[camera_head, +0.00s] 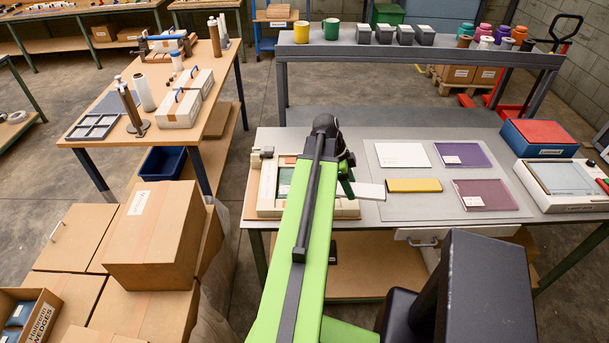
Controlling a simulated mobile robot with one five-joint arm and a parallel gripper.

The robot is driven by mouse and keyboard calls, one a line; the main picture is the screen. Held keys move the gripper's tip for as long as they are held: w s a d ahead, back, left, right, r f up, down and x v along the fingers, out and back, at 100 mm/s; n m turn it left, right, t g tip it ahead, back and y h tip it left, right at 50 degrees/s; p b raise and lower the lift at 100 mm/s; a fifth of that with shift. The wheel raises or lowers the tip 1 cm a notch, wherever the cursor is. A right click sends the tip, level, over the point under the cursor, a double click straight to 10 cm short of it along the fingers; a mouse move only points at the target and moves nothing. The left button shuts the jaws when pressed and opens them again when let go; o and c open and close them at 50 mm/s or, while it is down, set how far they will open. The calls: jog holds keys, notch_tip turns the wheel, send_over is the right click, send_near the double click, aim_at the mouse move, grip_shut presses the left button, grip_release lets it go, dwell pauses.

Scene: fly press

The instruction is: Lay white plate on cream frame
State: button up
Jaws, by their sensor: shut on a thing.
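My gripper (348,186) is at the end of my green arm, above the workbench. It is shut on a small white plate (370,191), which sticks out to its right. The cream frame (267,187) sits on the bench just left of the gripper, with a green and a reddish part showing inside it.
A grey mat right of the gripper bears a yellow bar (414,185), a white sheet (403,155) and two purple sheets (485,195). A red-lidded blue box (539,138) and a white tray machine (565,184) stand further right. A raised shelf (420,52) with cups stands behind.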

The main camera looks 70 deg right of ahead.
jog(key=w+a+n, duration=0.2)
jog(key=w+a, duration=0.1)
jog(key=w, duration=1.2)
jog(key=shift+h, duration=0.3)
notch_tip(320, 180, down, 7)
jog(key=b, duration=0.7)
jog(key=shift+s+d, duration=0.15)
jog(key=shift+s+f+b, duration=0.1)
jog(key=shift+f+b, duration=0.25)
jog(key=shift+b, duration=0.1)
jog(key=o, duration=1.6)
jog(key=p+v, duration=1.6)
jog(key=v, duration=0.1)
jog(key=shift+r, duration=0.25)
